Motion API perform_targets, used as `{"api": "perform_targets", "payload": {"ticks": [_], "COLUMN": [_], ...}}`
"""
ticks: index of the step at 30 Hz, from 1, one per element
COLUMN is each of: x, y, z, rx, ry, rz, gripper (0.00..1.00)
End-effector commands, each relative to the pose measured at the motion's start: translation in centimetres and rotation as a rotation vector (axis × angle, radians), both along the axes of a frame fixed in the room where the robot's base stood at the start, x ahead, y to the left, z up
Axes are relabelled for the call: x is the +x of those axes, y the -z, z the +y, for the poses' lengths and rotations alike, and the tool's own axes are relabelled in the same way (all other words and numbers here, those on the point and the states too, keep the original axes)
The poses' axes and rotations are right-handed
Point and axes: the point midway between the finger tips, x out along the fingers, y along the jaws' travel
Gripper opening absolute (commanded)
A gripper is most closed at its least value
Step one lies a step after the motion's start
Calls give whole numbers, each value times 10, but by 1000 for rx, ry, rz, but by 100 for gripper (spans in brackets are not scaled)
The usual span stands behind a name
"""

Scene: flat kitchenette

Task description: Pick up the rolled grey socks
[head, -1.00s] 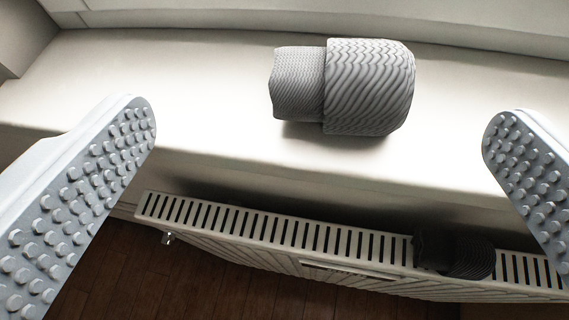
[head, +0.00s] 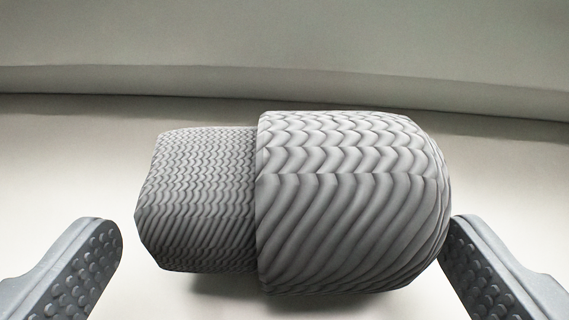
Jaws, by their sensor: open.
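The rolled grey socks (head: 345,205) lie on their side on the pale window sill (head: 60,150), filling the middle of the head view. They have a thick ribbed roll at the right and a narrower end at the left. My gripper (head: 283,250) is open, with one studded finger on each side of the socks. The right finger appears close to or touching the thick end. The left finger is apart from the narrow end, with a gap between.
The window frame (head: 280,85) runs along the back behind the socks. Bare sill shows at the left and right of them.

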Motion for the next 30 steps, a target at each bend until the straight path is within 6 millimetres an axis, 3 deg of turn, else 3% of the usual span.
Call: {"api": "perform_targets", "payload": {"ticks": [5, 15, 24, 29, 30], "x": [8, 45, 49, 49, 49], "y": [3, 17, 17, 17, 17], "z": [0, 0, 1, 1, 1], "rx": [0, 0, 1, 0, 0], "ry": [0, 1, 0, 0, 0], "rz": [0, 1, -2, -1, -1], "gripper": [100, 100, 100, 56, 55]}}
